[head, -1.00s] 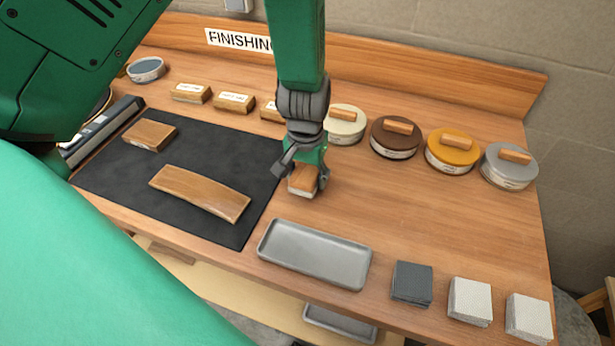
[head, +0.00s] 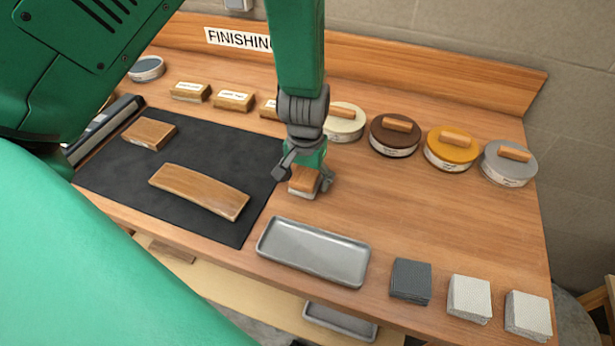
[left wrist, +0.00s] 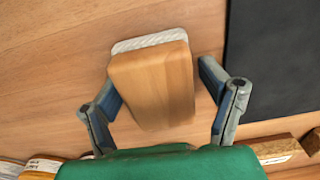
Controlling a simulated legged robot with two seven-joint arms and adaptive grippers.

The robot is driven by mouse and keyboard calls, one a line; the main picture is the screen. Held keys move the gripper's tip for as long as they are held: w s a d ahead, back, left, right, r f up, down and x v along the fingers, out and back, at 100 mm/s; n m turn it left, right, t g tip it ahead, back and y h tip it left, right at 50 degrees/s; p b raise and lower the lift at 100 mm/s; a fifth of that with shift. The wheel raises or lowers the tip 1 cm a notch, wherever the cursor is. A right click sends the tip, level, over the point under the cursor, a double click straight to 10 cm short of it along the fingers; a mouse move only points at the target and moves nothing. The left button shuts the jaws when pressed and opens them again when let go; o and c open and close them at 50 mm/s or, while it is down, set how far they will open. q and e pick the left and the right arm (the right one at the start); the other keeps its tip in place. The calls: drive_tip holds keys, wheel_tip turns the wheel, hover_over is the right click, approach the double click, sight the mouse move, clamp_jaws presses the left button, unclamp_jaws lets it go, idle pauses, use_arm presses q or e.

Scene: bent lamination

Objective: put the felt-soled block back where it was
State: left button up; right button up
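The felt-soled block (head: 304,183), a wooden block with a pale, textured sole, sits on the bare tabletop just right of the dark mat and behind the grey tray. My left gripper (head: 305,181) is above it, pointing down, with its fingers spread on either side. In the left wrist view the block (left wrist: 153,85) is between the two fingers (left wrist: 160,88), with a clear gap on the right and a narrower one on the left. The gripper covers part of the block's top in the head view. My right gripper is not in view.
The dark mat (head: 120,182) bears a curved wooden piece (head: 199,191) and a small wooden block (head: 149,133). A grey tray (head: 314,251) is in front. Several round tins (head: 395,136) line the back right. Abrasive pads (head: 411,281) lie front right. The middle right is clear.

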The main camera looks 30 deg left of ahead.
sight(305, 173)
use_arm(q)
drive_tip(key=shift+w+r, duration=0.15)
drive_tip(key=shift+r, duration=0.45)
wheel_tip(305, 173, up, 12)
drive_tip(key=shift+s+f, duration=0.2)
drive_tip(key=shift+s, duration=0.15)
